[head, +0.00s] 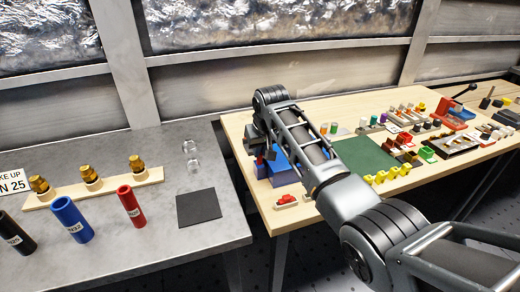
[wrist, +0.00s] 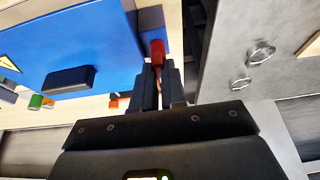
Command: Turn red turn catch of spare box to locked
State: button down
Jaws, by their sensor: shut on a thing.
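The blue spare box (head: 284,178) stands at the left end of the wooden table, partly hidden behind my arm. In the wrist view the blue box (wrist: 60,35) fills the upper left, with a dark handle-like block on its face. The red turn catch (wrist: 157,50) is at the box's right side. My gripper (wrist: 158,85) is shut on the catch, with the red part between and just beyond the fingertips. In the head view my gripper (head: 264,160) is at the box's left side, and the catch is hard to make out.
A green mat (head: 370,160) and yellow parts (head: 388,175) lie right of the box. A red item (head: 286,200) is at the front edge. A gap separates the wooden table from the grey table (head: 110,240), which holds coloured cylinders and brass fittings.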

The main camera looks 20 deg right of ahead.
jog(key=shift+a+m, duration=0.1)
jog(key=shift+m, duration=0.3)
jog(key=m+h, duration=0.1)
jog(key=m, duration=0.2)
jog(key=shift+a+m+h, duration=0.15)
jog(key=shift+m+h, duration=0.25)
jog(key=m+b, duration=0.1)
jog(key=m, duration=0.1)
jog(key=m+g+h+b, duration=0.1)
jog(key=m, duration=0.1)
jog(key=shift+w+f+m+b, duration=0.15)
jog(key=shift+m+b, duration=0.15)
jog(key=m+g+b, duration=0.1)
jog(key=m+b, duration=0.1)
jog(key=b, duration=0.1)
jog(key=m+g+h+b, duration=0.1)
jog(key=m+b, duration=0.1)
jog(key=m, duration=0.1)
jog(key=shift+w+a+f+b, duration=0.1)
jog(key=shift+w+b, duration=0.05)
jog(key=shift+b, duration=0.25)
jog(key=m+g+b, duration=0.1)
jog(key=m+b, duration=0.2)
jog(key=b, duration=0.1)
jog(key=shift+h, duration=0.3)
jog(key=shift+r+m+b, duration=0.25)
jog(key=shift+m+b, duration=0.05)
jog(key=shift+m, duration=0.1)
jog(key=c, duration=1.2)
grip_release()
